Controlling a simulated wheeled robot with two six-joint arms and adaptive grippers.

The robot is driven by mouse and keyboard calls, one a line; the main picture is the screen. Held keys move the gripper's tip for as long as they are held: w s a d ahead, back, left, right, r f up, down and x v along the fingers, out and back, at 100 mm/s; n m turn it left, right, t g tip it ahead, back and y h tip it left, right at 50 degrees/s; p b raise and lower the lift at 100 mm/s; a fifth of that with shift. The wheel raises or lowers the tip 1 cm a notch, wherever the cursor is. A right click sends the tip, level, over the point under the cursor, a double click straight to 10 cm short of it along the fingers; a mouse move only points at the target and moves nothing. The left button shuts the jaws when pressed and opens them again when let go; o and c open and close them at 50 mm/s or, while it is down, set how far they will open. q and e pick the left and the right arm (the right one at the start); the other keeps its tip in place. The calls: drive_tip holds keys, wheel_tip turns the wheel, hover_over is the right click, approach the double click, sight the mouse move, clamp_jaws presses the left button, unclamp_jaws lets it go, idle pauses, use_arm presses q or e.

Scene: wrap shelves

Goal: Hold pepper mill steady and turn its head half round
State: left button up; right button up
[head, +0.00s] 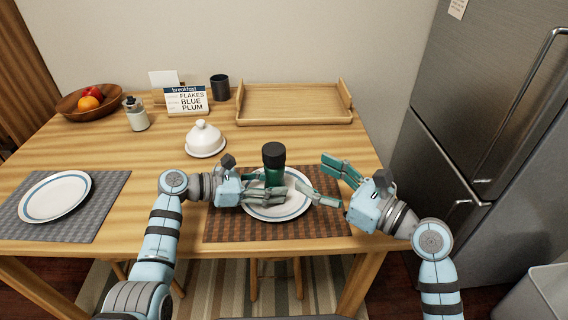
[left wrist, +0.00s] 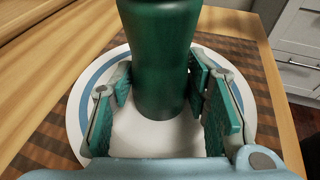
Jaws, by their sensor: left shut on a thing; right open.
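The pepper mill (head: 274,172) is upright, with a dark green body and a black head (head: 273,152). Its green body fills the upper middle of the left wrist view (left wrist: 160,55); its head is out of that picture. My left gripper (head: 268,192) is shut on the lower body, with one finger on each side. The mill is over a white plate with a blue ring (head: 290,211); I cannot tell whether its base touches the plate. My right gripper (head: 330,178) is open and empty, to the right of the mill and apart from it.
The plate lies on a brown checked mat (head: 225,228). Behind are a white covered dish (head: 205,143), a wooden tray (head: 292,121), a breakfast sign (head: 187,100), a dark cup (head: 220,87), a jar (head: 136,115) and a fruit bowl (head: 70,108). A fridge (head: 480,120) stands right.

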use_arm(q)
drive_tip(key=o, duration=0.9)
drive_tip(key=shift+o, duration=0.2)
drive_tip(key=v, duration=1.2)
